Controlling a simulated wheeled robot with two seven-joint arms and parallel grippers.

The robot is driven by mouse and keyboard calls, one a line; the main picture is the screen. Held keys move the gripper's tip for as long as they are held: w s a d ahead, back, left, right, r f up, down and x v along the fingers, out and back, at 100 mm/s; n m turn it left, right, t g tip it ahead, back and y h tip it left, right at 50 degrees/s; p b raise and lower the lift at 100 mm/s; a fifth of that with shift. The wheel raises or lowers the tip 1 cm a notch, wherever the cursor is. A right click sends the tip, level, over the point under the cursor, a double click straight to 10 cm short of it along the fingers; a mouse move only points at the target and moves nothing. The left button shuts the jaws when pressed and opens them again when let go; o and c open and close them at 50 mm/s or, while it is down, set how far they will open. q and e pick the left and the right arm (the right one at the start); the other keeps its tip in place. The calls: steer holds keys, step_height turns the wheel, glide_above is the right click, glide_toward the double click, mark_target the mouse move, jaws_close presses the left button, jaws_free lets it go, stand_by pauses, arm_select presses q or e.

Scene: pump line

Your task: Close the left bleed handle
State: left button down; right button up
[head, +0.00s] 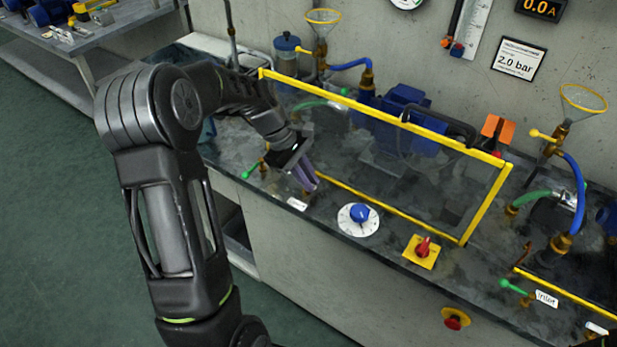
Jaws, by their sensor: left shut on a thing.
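I cannot tell for sure which lever is the left bleed handle. A yellow-tipped lever (303,50) sticks out to the left on the brass pipe below the left funnel (323,17). A green lever (250,170) is low at the left bench edge. My left gripper (306,180) points down at the bench's front left, right of the green lever and well below the yellow one. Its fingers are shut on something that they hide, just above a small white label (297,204). My right gripper cannot be made out.
A yellow-framed guard (385,118) stands over the bench middle. A blue knob dial (359,214), a red switch on a yellow plate (422,250) and a red stop button (455,319) are at the front. A second funnel line with a green inlet lever (512,286) is right.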

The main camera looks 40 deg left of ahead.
arm_select(q)
steer(key=c, duration=1.5)
jaws_free()
steer(key=v, duration=0.7)
steer(key=shift+a+r, duration=0.2)
steer(key=shift+r, duration=0.15)
steer(key=shift+s, duration=0.1)
